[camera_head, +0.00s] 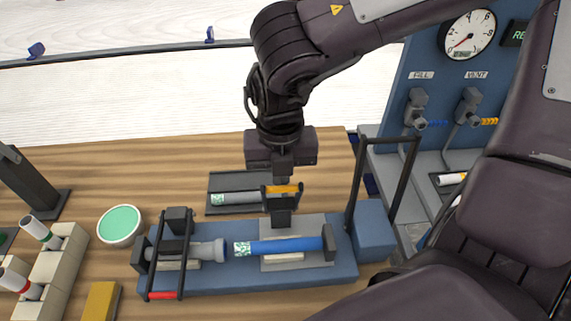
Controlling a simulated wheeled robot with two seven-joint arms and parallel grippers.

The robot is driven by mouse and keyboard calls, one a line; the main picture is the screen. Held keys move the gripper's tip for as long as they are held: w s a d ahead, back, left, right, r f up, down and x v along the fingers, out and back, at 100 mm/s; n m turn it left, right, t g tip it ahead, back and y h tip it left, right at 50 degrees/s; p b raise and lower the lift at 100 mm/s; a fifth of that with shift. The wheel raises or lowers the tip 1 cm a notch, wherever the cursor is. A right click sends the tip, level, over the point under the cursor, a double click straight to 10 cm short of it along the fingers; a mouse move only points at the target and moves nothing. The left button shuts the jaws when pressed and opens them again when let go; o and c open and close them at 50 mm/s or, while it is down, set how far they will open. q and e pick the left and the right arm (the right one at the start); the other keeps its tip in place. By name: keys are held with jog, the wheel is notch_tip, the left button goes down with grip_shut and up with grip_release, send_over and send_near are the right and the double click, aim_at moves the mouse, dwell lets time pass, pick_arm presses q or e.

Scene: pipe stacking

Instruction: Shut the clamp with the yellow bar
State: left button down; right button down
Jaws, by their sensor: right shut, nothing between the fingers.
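The yellow bar (283,189) tops a small dark clamp (281,216) at the back edge of the blue base (210,279). This clamp stands upright, open, behind the blue pipe (285,246). The blue pipe lies on a grey block, its patterned left end facing the grey pipe (190,251). My right gripper (283,178) is shut and empty, pointing down just above or behind the yellow bar; I cannot tell whether they touch. The clamp with the red bar (163,296) lies down across the grey pipe. My left gripper is not in view.
A tall dark frame (354,190) and blue block stand at the base's right end. A gauge panel (425,65) with valves is back right. A dark tray (222,181) holds another pipe behind. A green-topped round dish (119,225) and a pale rack (58,268) are left.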

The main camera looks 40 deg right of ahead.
jog(key=shift+s+a, duration=0.1)
jog(key=shift+s, duration=0.1)
jog(key=shift+s+a+f+b, duration=0.3)
jog(key=shift+s+b, duration=0.1)
jog(key=shift+s, duration=0.1)
jog(key=shift+s+a+f, duration=0.1)
jog(key=shift+s+a, duration=0.25)
jog(key=shift+s, duration=0.15)
jog(key=shift+f+b, duration=0.1)
jog(key=shift+b, duration=0.2)
